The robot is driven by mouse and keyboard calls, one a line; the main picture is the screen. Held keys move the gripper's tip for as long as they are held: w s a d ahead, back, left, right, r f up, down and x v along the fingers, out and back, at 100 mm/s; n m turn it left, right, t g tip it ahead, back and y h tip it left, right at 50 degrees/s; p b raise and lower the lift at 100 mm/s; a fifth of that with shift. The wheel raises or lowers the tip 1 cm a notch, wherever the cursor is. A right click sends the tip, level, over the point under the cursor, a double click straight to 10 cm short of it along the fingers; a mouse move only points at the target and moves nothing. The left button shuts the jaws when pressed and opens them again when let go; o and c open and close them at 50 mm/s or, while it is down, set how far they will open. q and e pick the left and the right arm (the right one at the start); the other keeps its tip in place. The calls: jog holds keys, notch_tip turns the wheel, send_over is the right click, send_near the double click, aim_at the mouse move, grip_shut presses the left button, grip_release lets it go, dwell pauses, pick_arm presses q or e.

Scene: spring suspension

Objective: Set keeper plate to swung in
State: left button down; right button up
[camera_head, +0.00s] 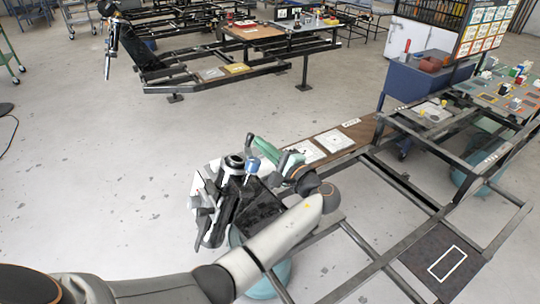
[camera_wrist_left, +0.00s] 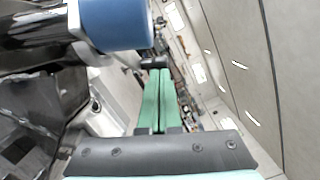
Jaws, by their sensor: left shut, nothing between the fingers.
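My left gripper (camera_head: 252,140) has green fingers pressed together. It reaches in behind the black suspension fixture (camera_head: 256,203), next to a blue cap (camera_head: 252,165) and a black round part (camera_head: 234,161). In the left wrist view the shut fingers (camera_wrist_left: 160,70) point away from the camera with nothing between them. The blue cap (camera_wrist_left: 115,24) is large at the top, on a shiny dark shaft. Dark fixture parts (camera_wrist_left: 35,115) fill the left side. I cannot tell the keeper plate apart from the other black parts, nor its position. My right gripper is not in view.
The fixture stands at the near end of a dark metal frame (camera_head: 350,232). White-marked panels (camera_head: 333,141) lie just behind it. A blue bin (camera_head: 415,80) and a bench with small parts (camera_head: 500,90) are at right. Open floor (camera_head: 110,190) lies to the left.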

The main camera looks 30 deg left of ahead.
aim_at(248, 149)
pick_arm(q)
jog(key=shift+s+a+r+p, duration=0.25)
jog(key=shift+a+p, duration=0.05)
jog(key=shift+a, duration=0.3)
jog(key=shift+s+a+r+p, duration=0.2)
jog(key=shift+a+r+p, duration=0.05)
jog(key=shift+a, duration=0.35)
jog(key=shift+s+a+r+p, duration=0.1)
jog(key=shift+s+a+p, duration=0.1)
jog(key=shift+a+p, duration=0.1)
jog(key=shift+s+a, duration=0.15)
jog(key=shift+a, duration=0.05)
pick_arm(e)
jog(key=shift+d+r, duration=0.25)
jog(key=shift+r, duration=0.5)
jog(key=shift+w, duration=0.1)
